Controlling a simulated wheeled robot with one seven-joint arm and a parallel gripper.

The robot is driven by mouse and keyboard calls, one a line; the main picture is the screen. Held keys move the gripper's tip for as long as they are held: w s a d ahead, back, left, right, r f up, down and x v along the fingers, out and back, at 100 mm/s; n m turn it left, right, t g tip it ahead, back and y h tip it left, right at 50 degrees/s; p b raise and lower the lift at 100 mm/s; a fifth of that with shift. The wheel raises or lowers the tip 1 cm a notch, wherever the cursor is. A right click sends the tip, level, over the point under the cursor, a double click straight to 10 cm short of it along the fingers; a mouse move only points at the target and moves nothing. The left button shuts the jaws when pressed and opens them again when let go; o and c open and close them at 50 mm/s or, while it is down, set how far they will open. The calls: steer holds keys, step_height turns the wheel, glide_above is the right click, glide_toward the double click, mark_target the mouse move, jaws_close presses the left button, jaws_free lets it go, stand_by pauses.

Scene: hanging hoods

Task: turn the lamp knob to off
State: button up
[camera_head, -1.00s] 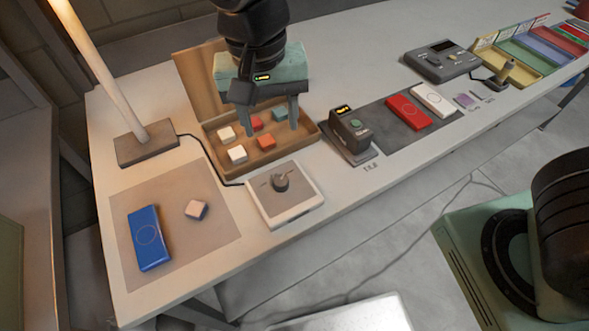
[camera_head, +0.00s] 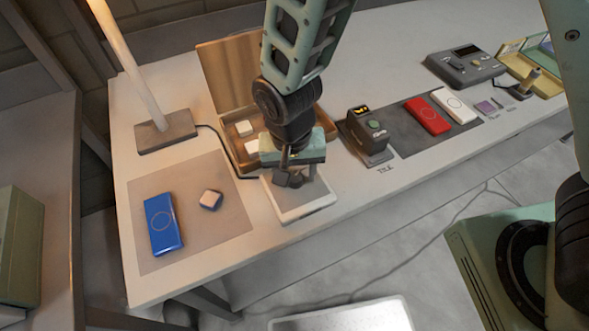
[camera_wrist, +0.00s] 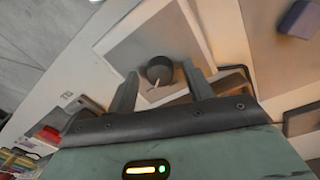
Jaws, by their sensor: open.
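The lamp knob (camera_wrist: 159,70) is a dark round dial with a light pointer mark, set on a pale square control box (camera_head: 304,204). My gripper (camera_wrist: 160,68) is open above the box. Its two fingers stand either side of the knob in the wrist view, with gaps visible, and nothing is held. In the head view my gripper (camera_head: 291,172) largely hides the knob.
An open box of small cubes (camera_head: 243,129) stands right behind the control box. A dark device with a green button (camera_head: 369,137) stands to the right.

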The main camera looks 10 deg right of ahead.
steer(key=c, duration=1)
steer(key=shift+o, duration=0.2)
